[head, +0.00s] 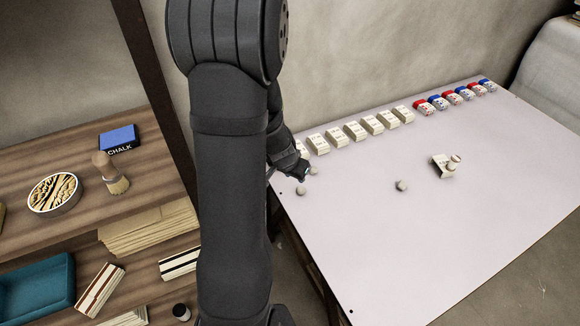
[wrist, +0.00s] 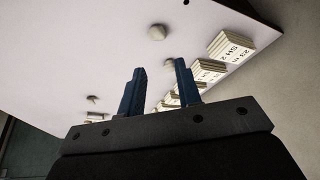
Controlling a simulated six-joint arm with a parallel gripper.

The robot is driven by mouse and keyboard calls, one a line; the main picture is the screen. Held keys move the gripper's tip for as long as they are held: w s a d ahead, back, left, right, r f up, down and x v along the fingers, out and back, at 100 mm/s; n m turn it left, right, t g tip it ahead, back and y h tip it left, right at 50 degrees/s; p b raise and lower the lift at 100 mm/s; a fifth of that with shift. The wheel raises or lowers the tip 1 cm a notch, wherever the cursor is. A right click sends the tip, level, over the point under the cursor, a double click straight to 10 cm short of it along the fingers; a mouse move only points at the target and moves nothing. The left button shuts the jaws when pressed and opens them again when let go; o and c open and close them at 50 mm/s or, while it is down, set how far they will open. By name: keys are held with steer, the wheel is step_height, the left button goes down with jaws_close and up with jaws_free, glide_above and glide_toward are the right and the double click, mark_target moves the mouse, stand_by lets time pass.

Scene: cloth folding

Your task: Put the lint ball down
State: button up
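My gripper (head: 306,173) is low over the left edge of the pale table, mostly hidden by my arm in the head view. In the wrist view its two blue fingers (wrist: 160,69) stand apart with a gap between them. A small pale lint ball (wrist: 169,64) shows just past the fingertips, close to the right finger; contact cannot be told. It appears beside the gripper in the head view (head: 314,171). A second lint ball (head: 300,191) lies nearer the left edge, also in the wrist view (wrist: 157,32). Another ball (head: 402,185) lies mid-table.
A row of cream folded stacks (head: 355,130) and red and blue bundles (head: 454,97) line the table's back edge. A small pale stack (head: 439,164) with round bits beside it sits at right. The table's front (head: 430,260) is clear. A wooden shelf (head: 150,180) stands left.

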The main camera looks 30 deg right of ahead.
steer(key=v, duration=0.5)
steer(key=shift+r, duration=0.1)
steer(key=o, duration=0.4)
steer(key=shift+s+a+r, duration=0.1)
steer(key=shift+a+r, duration=0.05)
steer(key=shift+r, duration=0.1)
